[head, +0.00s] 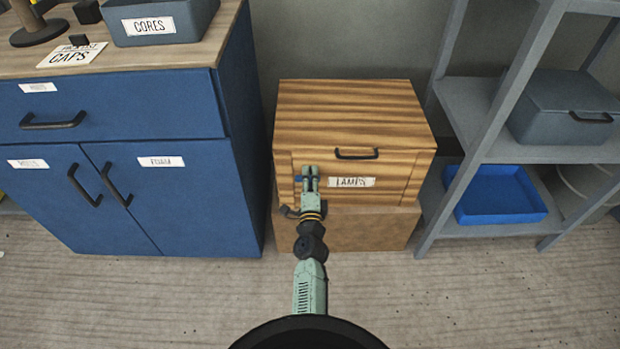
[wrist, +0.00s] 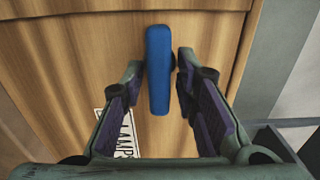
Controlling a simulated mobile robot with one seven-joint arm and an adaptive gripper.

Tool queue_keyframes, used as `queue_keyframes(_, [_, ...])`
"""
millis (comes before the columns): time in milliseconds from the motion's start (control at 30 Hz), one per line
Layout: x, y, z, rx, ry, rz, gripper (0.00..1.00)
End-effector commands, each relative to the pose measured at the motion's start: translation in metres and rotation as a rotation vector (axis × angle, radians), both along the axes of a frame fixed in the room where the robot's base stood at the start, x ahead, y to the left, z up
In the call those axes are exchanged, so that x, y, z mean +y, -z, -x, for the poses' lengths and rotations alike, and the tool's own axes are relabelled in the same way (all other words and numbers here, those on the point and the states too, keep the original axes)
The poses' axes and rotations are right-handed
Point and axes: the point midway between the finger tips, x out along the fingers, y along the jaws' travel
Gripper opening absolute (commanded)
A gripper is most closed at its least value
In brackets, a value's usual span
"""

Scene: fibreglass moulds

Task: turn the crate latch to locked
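The wooden crate (head: 350,110) has a front door with a white LAMPS label (head: 352,182). A blue bar-shaped latch (wrist: 158,70) is on that front. Its long side runs roughly along the label's line of text, so it lies about level. In the head view only a bit of the latch (head: 298,178) shows left of my gripper, which hides the rest. My gripper (head: 310,169) is at the front of the crate, left of the label. In the wrist view my gripper (wrist: 160,72) is open, one finger on each side of the latch, with gaps visible. I cannot tell whether either finger touches.
The crate stands on a brown box (head: 375,232). A blue cabinet (head: 190,215) is close on the left, and a grey shelf (head: 487,240) with a blue tray (head: 497,192) is on the right. A dark handle (head: 357,155) sits near the crate's top front edge. The floor in front is clear.

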Motion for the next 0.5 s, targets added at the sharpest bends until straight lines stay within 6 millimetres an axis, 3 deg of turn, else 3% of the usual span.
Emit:
queue_keyframes(367, [0.0,0.0,0.001,0.0,0.0,0.001,0.35])
queue_keyframes(500, [0.001,0.001,0.012,0.001,-0.001,-0.001,0.35])
